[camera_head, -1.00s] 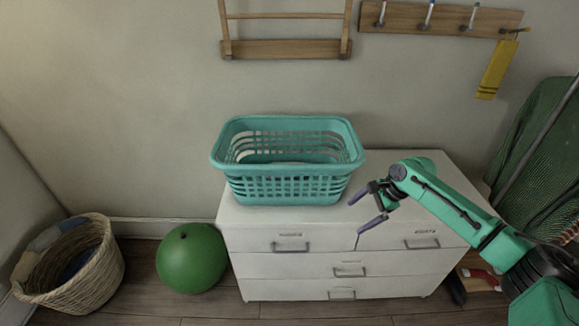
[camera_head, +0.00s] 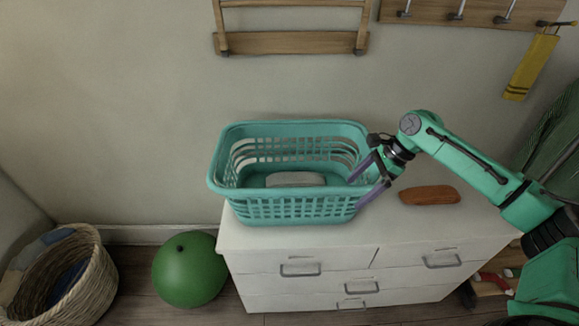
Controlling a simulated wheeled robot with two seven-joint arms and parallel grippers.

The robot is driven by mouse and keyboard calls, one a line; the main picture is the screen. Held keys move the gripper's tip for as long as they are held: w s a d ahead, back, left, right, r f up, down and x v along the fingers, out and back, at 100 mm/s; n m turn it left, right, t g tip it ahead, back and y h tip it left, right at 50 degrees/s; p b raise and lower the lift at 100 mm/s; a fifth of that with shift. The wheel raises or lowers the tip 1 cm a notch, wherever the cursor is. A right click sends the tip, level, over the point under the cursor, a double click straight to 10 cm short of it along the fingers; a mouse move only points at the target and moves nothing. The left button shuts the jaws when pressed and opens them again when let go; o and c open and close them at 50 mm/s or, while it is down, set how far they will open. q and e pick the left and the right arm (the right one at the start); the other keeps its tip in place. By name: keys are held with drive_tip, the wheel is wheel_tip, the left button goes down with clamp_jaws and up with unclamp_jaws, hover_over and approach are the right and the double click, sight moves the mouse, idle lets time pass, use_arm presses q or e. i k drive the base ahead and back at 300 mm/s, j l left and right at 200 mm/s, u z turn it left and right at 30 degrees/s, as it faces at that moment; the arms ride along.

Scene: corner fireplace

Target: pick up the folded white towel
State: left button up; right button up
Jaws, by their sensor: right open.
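The folded white towel (camera_head: 296,179) lies inside the teal laundry basket (camera_head: 290,211), low against its near wall; only its upper part shows above the rim. The basket stands on the white dresser (camera_head: 400,226). My right gripper (camera_head: 362,191) is open at the basket's right end, its fingers pointing down and left by the right rim. I cannot tell whether a finger touches the rim. Nothing is between the fingers that I can make out. My left gripper is not in view.
A brown oblong object (camera_head: 430,195) lies on the dresser under my right arm. A green ball (camera_head: 189,270) and a wicker basket (camera_head: 62,282) stand on the floor at left. A wooden rack (camera_head: 290,43) and a hook rail (camera_head: 470,13) hang on the wall.

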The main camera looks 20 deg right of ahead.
sight(281, 179)
drive_tip(key=i, duration=0.9)
